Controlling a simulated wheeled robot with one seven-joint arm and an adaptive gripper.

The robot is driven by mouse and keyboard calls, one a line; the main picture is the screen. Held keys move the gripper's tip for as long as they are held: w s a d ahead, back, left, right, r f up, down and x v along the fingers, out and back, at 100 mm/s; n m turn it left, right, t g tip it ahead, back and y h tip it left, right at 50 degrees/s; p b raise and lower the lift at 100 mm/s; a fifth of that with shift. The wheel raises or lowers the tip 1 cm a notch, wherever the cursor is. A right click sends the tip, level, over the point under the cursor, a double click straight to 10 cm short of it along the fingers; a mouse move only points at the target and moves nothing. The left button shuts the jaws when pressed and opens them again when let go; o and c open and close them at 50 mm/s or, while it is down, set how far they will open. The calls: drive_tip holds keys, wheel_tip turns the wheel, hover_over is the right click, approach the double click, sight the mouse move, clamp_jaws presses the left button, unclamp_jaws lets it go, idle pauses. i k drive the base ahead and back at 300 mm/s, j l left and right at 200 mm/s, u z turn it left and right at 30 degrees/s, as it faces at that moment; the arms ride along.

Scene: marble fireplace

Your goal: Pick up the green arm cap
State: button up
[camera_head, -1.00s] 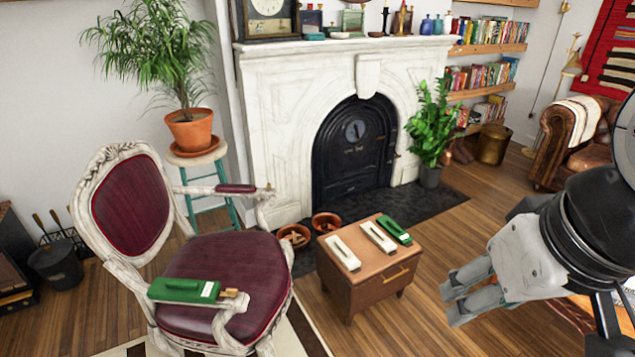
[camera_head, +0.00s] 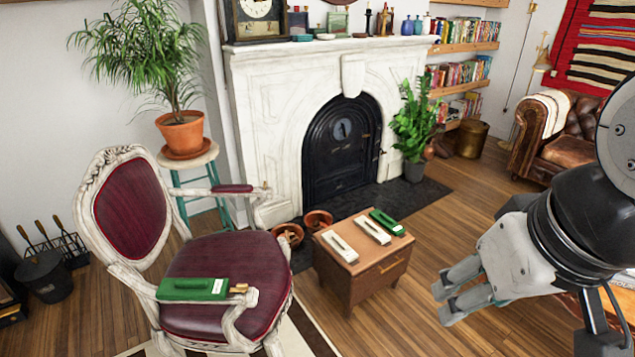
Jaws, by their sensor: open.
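A green arm cap (camera_head: 193,289) with a small white label lies on the near armrest of the maroon chair (camera_head: 225,258) at the lower left. Another green cap-like piece (camera_head: 387,222) lies at the back right of the small wooden table (camera_head: 338,263). Two white pieces of similar shape, one in the middle (camera_head: 373,230) and one at the left (camera_head: 340,247), lie beside it. My gripper (camera_head: 448,302) is at the lower right, open and empty, pointing left. It is apart from the table and far to the right of the chair.
A white marble fireplace (camera_head: 265,125) stands behind the table. Two terracotta bowls (camera_head: 318,220) sit on the dark hearth. A potted plant stands on a stool (camera_head: 190,170) behind the chair. A leather armchair (camera_head: 570,140) is at the right. Wooden floor (camera_head: 420,255) lies clear between table and gripper.

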sight(397, 229)
drive_tip(key=i+l+u, duration=0.1)
drive_tip(key=i+l, duration=0.75)
drive_tip(key=i+l+u, duration=0.15)
drive_tip(key=i+l, duration=0.3)
drive_tip(key=l, duration=0.15)
drive_tip(key=i+l, duration=0.4)
drive_tip(key=l, duration=0.15)
drive_tip(key=i+l+u, duration=0.15)
drive_tip(key=i+l, duration=0.25)
drive_tip(key=l, duration=0.1)
